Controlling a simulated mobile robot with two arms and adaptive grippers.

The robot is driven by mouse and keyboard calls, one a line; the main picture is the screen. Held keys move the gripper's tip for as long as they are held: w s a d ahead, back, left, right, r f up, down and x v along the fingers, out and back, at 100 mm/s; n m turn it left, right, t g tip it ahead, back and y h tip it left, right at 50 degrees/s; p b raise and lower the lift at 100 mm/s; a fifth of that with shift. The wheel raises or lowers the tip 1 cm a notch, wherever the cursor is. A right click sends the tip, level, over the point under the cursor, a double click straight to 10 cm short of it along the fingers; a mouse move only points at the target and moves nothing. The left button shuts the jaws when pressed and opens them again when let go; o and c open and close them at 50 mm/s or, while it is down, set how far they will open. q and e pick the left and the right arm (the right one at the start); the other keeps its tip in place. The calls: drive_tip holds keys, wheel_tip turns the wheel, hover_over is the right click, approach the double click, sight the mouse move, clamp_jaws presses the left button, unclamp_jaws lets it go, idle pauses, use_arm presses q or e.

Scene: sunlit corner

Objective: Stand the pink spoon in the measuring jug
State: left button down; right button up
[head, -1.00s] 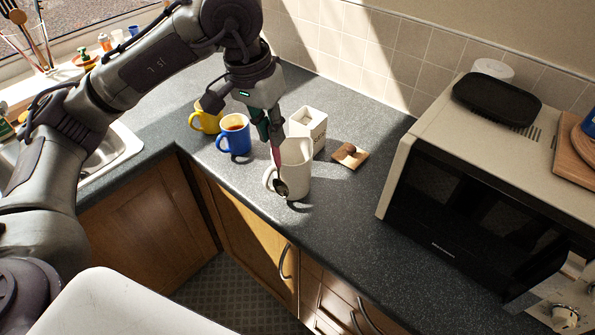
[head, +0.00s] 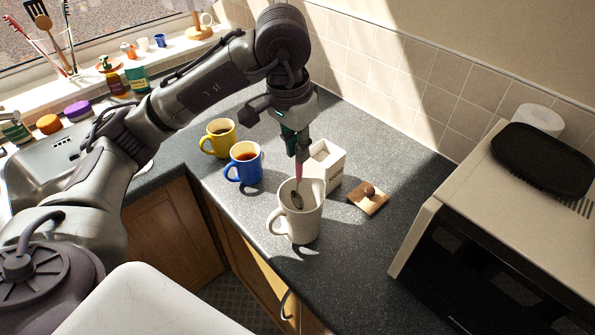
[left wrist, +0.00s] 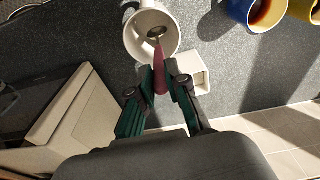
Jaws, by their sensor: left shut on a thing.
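The white measuring jug (head: 301,225) stands upright on the dark worktop, its handle to the left. My left gripper (head: 299,156) is above the jug and shut on the pink handle of the spoon (head: 299,171). The spoon hangs nearly upright, metal bowl down, and the bowl shows within the jug's mouth. In the left wrist view the spoon (left wrist: 160,75) runs from between the fingers to its bowl, seen against the inside of the jug (left wrist: 134,38). How deep the bowl sits is hard to tell. My right gripper is not in view.
A white open-topped box (head: 334,177) stands close behind the jug. A blue mug (head: 244,168) and a yellow mug (head: 219,140) stand to the left. A microwave (head: 450,240) stands farther right.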

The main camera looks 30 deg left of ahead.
sight(297, 174)
use_arm(q)
wheel_tip(297, 174, down, 3)
drive_tip(key=shift+r, duration=0.15)
wheel_tip(297, 174, down, 4)
drive_tip(key=shift+r+p, duration=0.25)
drive_tip(key=shift+p, duration=0.55)
drive_tip(key=shift+f, duration=0.4)
drive_tip(key=c, duration=1.2)
unclamp_jaws()
drive_tip(key=shift+o, duration=0.2)
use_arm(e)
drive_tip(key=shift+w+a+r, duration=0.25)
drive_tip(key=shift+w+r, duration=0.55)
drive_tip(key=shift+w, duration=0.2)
